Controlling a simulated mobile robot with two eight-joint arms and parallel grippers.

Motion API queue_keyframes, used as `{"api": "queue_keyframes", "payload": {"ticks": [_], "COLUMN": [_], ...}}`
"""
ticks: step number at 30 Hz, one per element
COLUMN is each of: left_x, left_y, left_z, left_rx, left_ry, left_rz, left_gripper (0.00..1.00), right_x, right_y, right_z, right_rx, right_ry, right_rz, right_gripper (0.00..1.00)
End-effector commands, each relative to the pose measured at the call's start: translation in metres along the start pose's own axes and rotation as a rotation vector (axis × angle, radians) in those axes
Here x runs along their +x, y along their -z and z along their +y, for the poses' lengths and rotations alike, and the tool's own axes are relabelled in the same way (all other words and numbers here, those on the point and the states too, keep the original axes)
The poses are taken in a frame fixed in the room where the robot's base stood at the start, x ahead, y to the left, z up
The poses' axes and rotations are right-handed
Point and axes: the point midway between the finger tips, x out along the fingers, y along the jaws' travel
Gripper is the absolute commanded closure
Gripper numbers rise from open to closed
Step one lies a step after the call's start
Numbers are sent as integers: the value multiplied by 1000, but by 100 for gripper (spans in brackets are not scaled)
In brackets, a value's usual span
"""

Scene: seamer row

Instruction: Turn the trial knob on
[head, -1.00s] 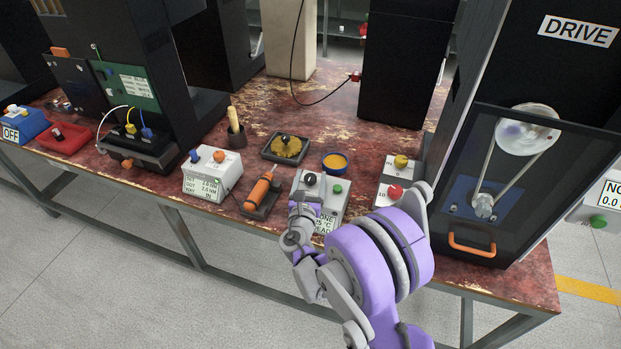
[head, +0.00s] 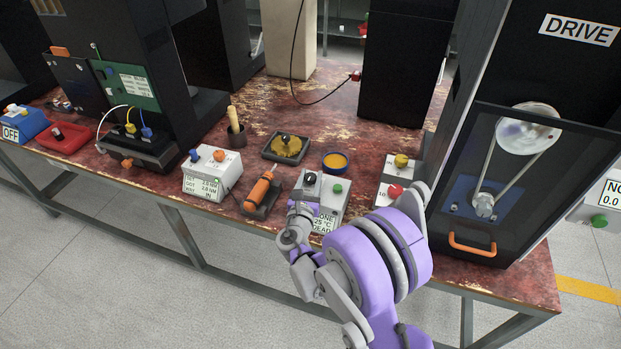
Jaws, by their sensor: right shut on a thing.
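A grey-white box (head: 330,204) stands at the front edge of the bench, with a black knob (head: 310,178) and a green button (head: 337,188) on top. Its front label reads in part "ONE", "25 °C", "DEAD". No lettering that names the trial knob can be read. My right gripper (head: 302,207) is at the left front of this box, right by the black knob, and is shut on it as far as I can tell. The fingertips are small and partly hidden by my wrist. My left gripper is not in view.
Left of the box lies an orange-handled tool (head: 261,190) in a dark holder. The black DRIVE cabinet (head: 540,90) blocks the right side.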

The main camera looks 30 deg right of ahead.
Motion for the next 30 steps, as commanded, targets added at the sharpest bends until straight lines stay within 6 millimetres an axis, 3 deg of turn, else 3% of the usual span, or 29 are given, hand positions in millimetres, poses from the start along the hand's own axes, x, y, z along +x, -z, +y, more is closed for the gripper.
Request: {"api": "queue_keyframes", "payload": {"ticks": [8, 30], "left_x": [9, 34], "left_y": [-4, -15], "left_z": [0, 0], "left_rx": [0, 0], "left_ry": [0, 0], "left_rz": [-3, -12], "left_gripper": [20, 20], "right_x": [0, 0], "right_y": [2, 2], "right_z": [2, 1], "right_rx": [1, -1], "right_ry": [163, 849], "right_rz": [0, 0], "right_gripper": [100, 100]}}
